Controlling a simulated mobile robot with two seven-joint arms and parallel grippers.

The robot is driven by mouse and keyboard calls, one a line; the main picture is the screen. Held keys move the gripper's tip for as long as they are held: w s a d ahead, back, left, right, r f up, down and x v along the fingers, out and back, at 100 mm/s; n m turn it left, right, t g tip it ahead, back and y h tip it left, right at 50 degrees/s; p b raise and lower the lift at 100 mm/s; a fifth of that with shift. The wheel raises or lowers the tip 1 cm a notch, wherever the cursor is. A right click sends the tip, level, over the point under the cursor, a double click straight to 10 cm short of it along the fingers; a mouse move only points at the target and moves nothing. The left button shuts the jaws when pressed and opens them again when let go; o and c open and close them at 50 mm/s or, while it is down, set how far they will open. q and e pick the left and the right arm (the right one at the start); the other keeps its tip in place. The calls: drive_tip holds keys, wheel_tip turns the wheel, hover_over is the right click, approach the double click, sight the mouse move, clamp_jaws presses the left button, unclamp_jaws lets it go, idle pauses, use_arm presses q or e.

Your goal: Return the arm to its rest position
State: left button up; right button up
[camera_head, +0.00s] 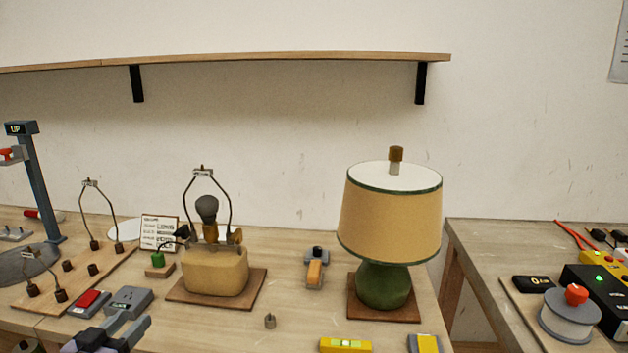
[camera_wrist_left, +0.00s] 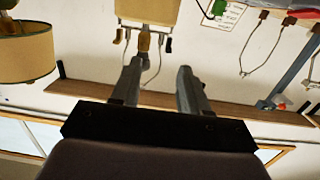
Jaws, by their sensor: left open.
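My left gripper (camera_head: 127,330) shows at the bottom left of the head view, low over the front of the table. Its two fingers are apart with nothing between them; in the left wrist view the open fingers (camera_wrist_left: 160,85) point toward a lamp. That lamp has a tan block base (camera_head: 216,270), a dark bulb (camera_head: 207,208) and a wire harp, and stands on a wooden board. A finished lamp with a tan shade (camera_head: 390,215) and green base (camera_head: 384,286) stands to its right. My right gripper is in neither view.
Near the left gripper are a grey box (camera_head: 129,301) and a red-topped device (camera_head: 89,303). A peg board with harps (camera_head: 100,280) lies at left, by a blue-grey post (camera_head: 43,185). A shelf (camera_head: 230,59) spans the wall. A second table (camera_head: 480,240) holds a meter and spool at right.

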use_arm(q)
drive_tip(key=s+d+f+g, duration=0.3)
drive_tip(key=s+d+f, duration=0.5)
drive_tip(key=s+f, duration=0.2)
drive_tip(key=s+d+f+m+g, duration=0.1)
drive_tip(key=s+d+f+g, duration=0.2)
drive_tip(key=s+d+f, duration=0.5)
drive_tip(key=s+f, duration=0.2)
drive_tip(key=s, duration=0.3)
drive_tip(key=shift+s+d+f+g, duration=0.3)
